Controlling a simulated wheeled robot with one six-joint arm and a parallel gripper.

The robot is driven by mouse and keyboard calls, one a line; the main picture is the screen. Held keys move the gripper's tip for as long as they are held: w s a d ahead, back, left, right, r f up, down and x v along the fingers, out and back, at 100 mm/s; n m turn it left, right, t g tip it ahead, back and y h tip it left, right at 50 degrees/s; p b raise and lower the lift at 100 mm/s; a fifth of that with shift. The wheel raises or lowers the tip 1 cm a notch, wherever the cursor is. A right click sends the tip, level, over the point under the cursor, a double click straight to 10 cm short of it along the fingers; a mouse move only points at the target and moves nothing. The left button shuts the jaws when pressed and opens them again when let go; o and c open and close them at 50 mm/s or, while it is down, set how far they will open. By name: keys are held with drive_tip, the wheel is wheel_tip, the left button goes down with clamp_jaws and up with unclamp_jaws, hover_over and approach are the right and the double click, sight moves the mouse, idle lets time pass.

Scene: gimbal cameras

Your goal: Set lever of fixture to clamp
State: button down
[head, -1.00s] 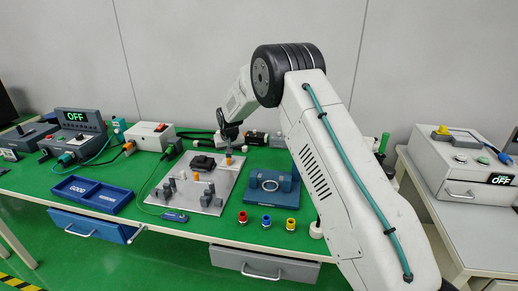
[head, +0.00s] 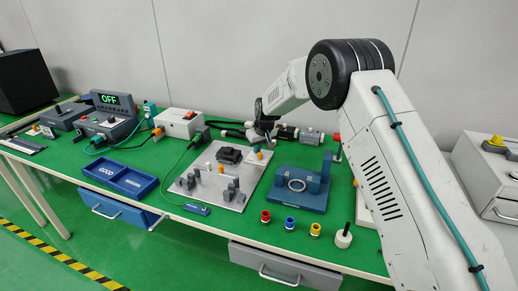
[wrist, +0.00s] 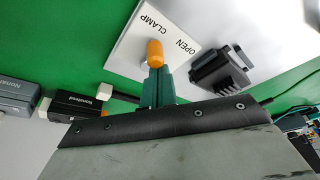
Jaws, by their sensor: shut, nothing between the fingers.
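The fixture is a grey metal plate (head: 236,201) on the green bench, with a dark block (head: 229,155) and grey posts on it. Its lever has an orange knob (head: 259,155) near the plate's back right corner. In the wrist view the orange knob (wrist: 155,53) stands by a white label plate (wrist: 130,48) marked CLAMP and OPEN. My gripper (wrist: 156,78), with teal fingers, is shut and empty, its tips right by the knob. I cannot tell whether they touch it. The lever's arm is hidden, so its setting is unclear. In the head view my gripper (head: 266,138) is above the knob.
A blue fixture with a ring (head: 298,203) stands just right of the plate. Red, blue and yellow connectors (head: 290,223) line the front edge. A blue tray (head: 136,184) sits left, with green bench between.

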drive_tip(key=shift+w+a, duration=0.15)
drive_tip(key=shift+w, duration=0.5)
drive_tip(key=shift+w, duration=0.1)
drive_tip(key=shift+w+a, duration=0.1)
drive_tip(key=shift+w, duration=0.2)
drive_tip(key=w+a, duration=0.1)
drive_tip(key=w+a+r, duration=0.1)
drive_tip(key=shift+w, duration=0.3)
drive_tip(key=v, duration=0.9)
drive_tip(key=shift+d, duration=0.35)
drive_tip(key=shift+s, duration=0.1)
